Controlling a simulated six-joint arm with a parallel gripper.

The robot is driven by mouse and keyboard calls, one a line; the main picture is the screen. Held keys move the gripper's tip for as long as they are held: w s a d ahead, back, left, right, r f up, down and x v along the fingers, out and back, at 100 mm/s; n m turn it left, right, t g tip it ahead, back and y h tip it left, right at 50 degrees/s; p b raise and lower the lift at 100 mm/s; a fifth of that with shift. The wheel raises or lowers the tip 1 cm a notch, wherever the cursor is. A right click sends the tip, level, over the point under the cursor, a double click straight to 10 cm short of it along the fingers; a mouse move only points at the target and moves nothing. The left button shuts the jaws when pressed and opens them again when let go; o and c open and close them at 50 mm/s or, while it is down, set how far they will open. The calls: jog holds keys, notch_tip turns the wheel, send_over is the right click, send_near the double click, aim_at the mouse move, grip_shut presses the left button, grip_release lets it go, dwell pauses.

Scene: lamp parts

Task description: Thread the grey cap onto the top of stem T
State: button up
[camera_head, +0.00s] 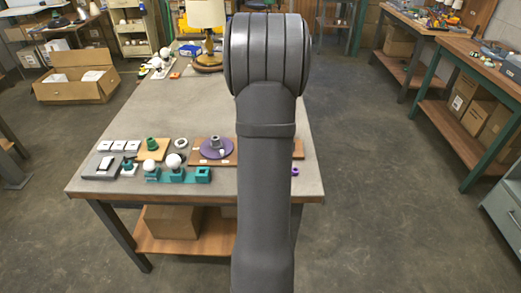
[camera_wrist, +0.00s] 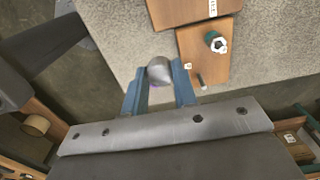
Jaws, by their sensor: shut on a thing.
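My gripper (camera_wrist: 158,80) has two blue fingers in the wrist view. They are shut on the grey cap (camera_wrist: 160,70), a rounded, smooth piece held at the fingertips. The gripper and cap are hidden behind my arm in the head view. In the wrist view, a teal and white upright piece (camera_wrist: 215,42) stands on a wooden board (camera_wrist: 222,68), to the right of the cap. A small grey pin (camera_wrist: 202,80) is at the board's near edge, beside a small label. The label is too small to read, so I cannot tell which piece is stem T.
A purple disc (camera_head: 216,149) with a grey upright part sits on a brown board. Teal holders (camera_head: 175,175) with white balls stand left of it. A purple ring (camera_head: 295,171) lies near the table's front right. The table's (camera_head: 135,110) left middle is clear.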

jog(key=w+d, duration=0.1)
jog(key=w, duration=0.5)
jog(key=w+d, duration=0.1)
jog(key=w, duration=0.2)
jog(key=shift+w+d+r, duration=0.15)
jog(key=shift+d+r, duration=0.15)
jog(key=shift+f, duration=2.5)
jog(key=shift+f, duration=1.2)
jog(key=o, duration=0.3)
grip_shut()
jog(key=shift+f, duration=0.25)
